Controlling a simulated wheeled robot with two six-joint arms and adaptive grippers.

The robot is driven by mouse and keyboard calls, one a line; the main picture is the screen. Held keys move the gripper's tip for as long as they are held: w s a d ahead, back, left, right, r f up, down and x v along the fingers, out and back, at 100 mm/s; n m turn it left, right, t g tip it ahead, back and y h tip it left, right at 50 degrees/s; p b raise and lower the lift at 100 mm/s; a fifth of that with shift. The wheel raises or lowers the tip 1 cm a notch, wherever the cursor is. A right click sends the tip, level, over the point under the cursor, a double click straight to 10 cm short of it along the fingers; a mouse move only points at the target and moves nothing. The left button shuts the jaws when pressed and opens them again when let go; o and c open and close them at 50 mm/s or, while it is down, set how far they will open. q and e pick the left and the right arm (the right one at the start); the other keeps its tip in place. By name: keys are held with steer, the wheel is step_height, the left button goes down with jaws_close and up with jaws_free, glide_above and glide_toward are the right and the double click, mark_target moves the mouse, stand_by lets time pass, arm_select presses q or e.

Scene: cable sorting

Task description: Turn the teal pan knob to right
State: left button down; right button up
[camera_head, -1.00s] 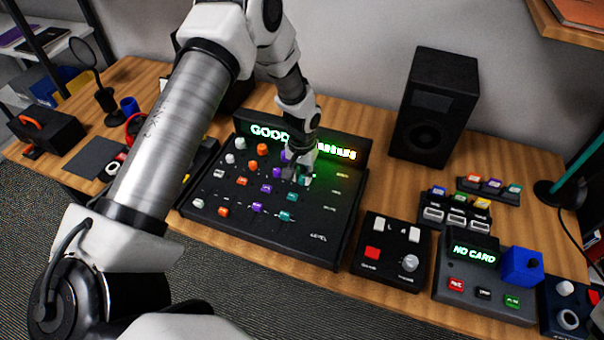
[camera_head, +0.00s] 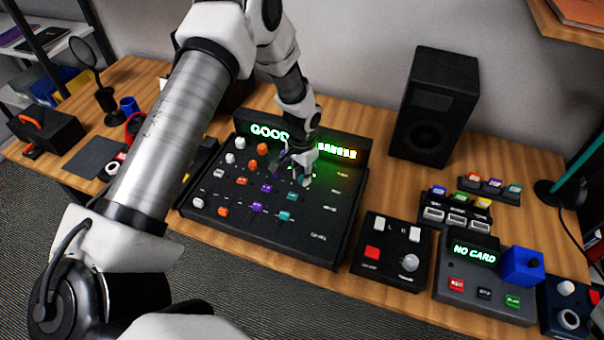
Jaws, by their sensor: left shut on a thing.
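The teal pan knob (camera_head: 307,182) is on the black mixer panel (camera_head: 321,222), in the right-hand column of controls. My left gripper (camera_head: 298,174) reaches down over it from above and is shut on it. The fingers hide most of the knob, so I cannot read how far it is turned. Two other teal controls (camera_head: 292,196) lie below it in the same column. My right gripper is not in view.
Purple (camera_head: 266,188), orange (camera_head: 242,181) and white (camera_head: 219,173) controls fill the columns to the left. A lit display (camera_head: 338,151) stands behind, partly hidden by my arm. A small black box (camera_head: 392,252) and a black speaker (camera_head: 436,105) stand to the right.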

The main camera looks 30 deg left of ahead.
arm_select(q)
steer(key=shift+s+f, duration=0.1)
steer(key=c, duration=1)
jaws_free()
step_height(320, 180, up, 12)
